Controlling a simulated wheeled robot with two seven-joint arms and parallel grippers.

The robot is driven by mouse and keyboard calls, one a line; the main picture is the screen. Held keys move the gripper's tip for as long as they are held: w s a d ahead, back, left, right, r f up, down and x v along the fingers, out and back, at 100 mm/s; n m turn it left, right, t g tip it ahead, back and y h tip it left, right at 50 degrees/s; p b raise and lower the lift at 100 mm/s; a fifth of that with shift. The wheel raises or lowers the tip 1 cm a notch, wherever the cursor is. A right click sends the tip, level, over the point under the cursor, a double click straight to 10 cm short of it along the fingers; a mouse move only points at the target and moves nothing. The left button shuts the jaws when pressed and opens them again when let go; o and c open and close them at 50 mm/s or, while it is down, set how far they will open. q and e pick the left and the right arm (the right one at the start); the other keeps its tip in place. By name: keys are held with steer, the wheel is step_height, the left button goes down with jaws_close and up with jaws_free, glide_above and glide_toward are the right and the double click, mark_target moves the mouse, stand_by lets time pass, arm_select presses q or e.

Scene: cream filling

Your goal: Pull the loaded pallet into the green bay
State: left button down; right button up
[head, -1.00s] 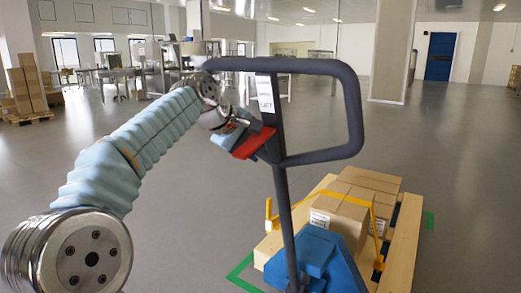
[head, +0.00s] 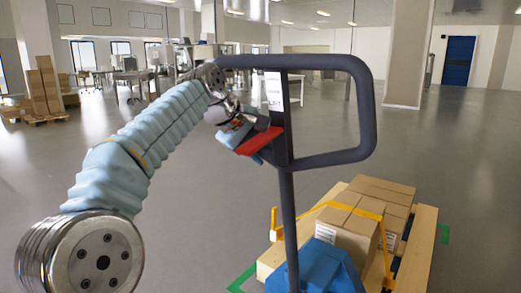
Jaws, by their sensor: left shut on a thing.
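The pallet jack's dark handle loop (head: 366,100) stands upright in front of me, with its shaft running down to the blue jack body (head: 318,268). My left gripper (head: 262,136) is shut on the handle at the left side of the shaft, by a red part. The wooden pallet (head: 418,255) stands behind the jack body. It carries several cardboard boxes (head: 345,231) held by a yellow strap. Green floor marking shows at the pallet's right (head: 444,234) and at its lower left. How the pallet sits within the marking is partly hidden. My right gripper is out of view.
A second pallet with stacked boxes (head: 42,92) stands at the far left. Tables and equipment (head: 135,80) line the back left. A pillar (head: 408,60) and a blue door (head: 458,61) are at the back right. The grey floor between is clear.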

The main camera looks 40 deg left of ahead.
arm_select(q)
steer(key=c, duration=0.7)
jaws_free()
steer(key=shift+w+f, duration=0.2)
steer(key=shift+f, duration=0.4)
steer(key=shift+r, duration=0.25)
steer(key=shift+s+r, duration=0.2)
steer(key=shift+s, duration=0.05)
steer(key=v, duration=1.3)
steer(key=shift+w+r, duration=0.1)
steer(key=shift+r, duration=0.05)
steer(key=shift+a, duration=0.1)
